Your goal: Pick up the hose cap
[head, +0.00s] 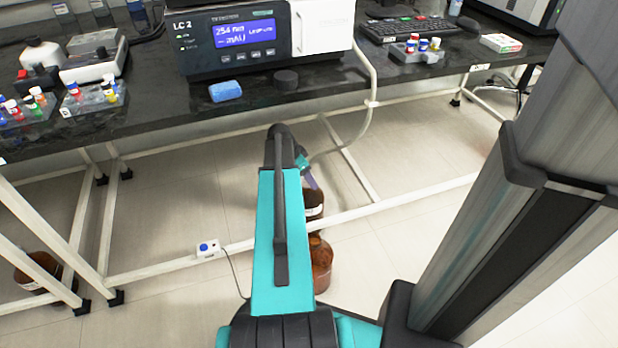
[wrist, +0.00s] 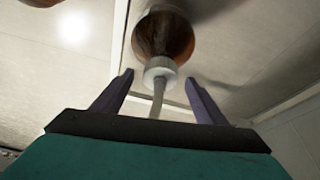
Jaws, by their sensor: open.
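The hose cap (wrist: 160,68) is a pale round cap on the neck of a brown bottle (wrist: 163,38), with a hose (wrist: 158,97) running from it toward the camera. In the wrist view it sits between and slightly beyond the tips of my open gripper (wrist: 160,78), with a gap on both sides. In the head view my gripper (head: 308,174) is below the bench edge, near the hose (head: 368,110) and above brown bottles (head: 321,262) on the floor. I cannot make out the cap there; my arm covers that area.
The black bench (head: 180,105) carries an instrument with a lit screen (head: 243,33), a blue sponge (head: 225,91), a black round object (head: 286,80) and vial racks (head: 93,97). White frame bars (head: 150,272) cross below. Another brown bottle (head: 38,270) stands at the left.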

